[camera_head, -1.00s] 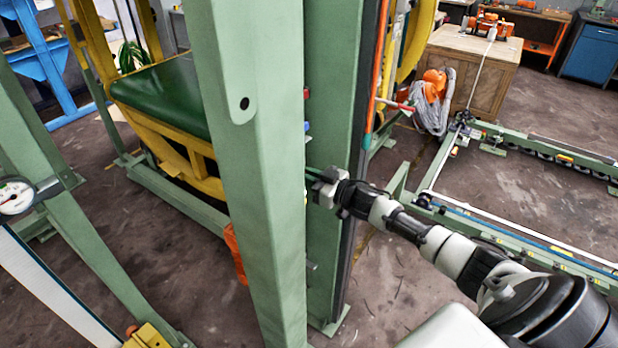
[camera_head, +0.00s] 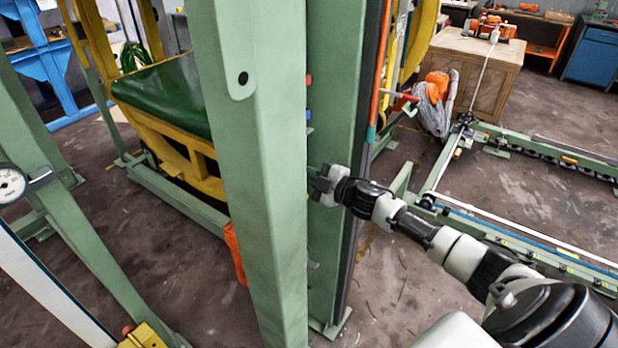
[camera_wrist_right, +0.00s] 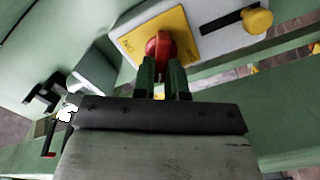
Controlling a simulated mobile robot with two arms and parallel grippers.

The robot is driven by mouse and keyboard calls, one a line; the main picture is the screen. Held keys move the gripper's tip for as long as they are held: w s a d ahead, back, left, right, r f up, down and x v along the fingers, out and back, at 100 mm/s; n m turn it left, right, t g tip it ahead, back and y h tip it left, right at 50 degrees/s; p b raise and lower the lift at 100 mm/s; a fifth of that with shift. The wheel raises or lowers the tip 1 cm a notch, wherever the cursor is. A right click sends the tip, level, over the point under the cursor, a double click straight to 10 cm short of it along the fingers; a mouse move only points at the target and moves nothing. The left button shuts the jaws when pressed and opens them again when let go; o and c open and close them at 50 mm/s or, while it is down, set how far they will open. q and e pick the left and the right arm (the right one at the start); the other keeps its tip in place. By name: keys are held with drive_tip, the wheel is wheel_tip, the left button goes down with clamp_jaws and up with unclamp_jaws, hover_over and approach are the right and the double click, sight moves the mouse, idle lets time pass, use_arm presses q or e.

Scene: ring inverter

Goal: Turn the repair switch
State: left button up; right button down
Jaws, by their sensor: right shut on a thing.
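The repair switch looks to be the red knob (camera_wrist_right: 158,48) on a yellow square plate, seen in the right wrist view. The yellow plate (camera_wrist_right: 180,22) sits on a grey panel on a green frame. My right gripper (camera_wrist_right: 164,66) has its two green fingers on either side of the knob and is shut on it. In the head view my right gripper (camera_head: 318,184) reaches in from the right to the green post, and its fingertips and the switch are hidden behind the post's front face. My left gripper is not in view.
A yellow round knob (camera_wrist_right: 257,20) beside a black slot sits right of the switch. A black handle (camera_wrist_right: 42,92) sticks out at the left. The tall green post (camera_head: 255,150) stands close beside my right gripper.

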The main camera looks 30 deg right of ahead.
drive_tip(key=shift+a+f+n+b, duration=0.15)
drive_tip(key=shift+n+b, duration=0.65)
drive_tip(key=shift+n, duration=0.85)
drive_tip(key=shift+d+f+n+b, duration=0.1)
drive_tip(key=shift+f+n+b, duration=0.15)
drive_tip(key=shift+n+b, duration=1)
drive_tip(key=shift+n+p, duration=0.4)
drive_tip(key=shift+n, duration=0.2)
drive_tip(key=c, duration=1.2)
unclamp_jaws()
drive_tip(key=shift+a, duration=0.1)
drive_tip(key=shift+o, duration=0.2)
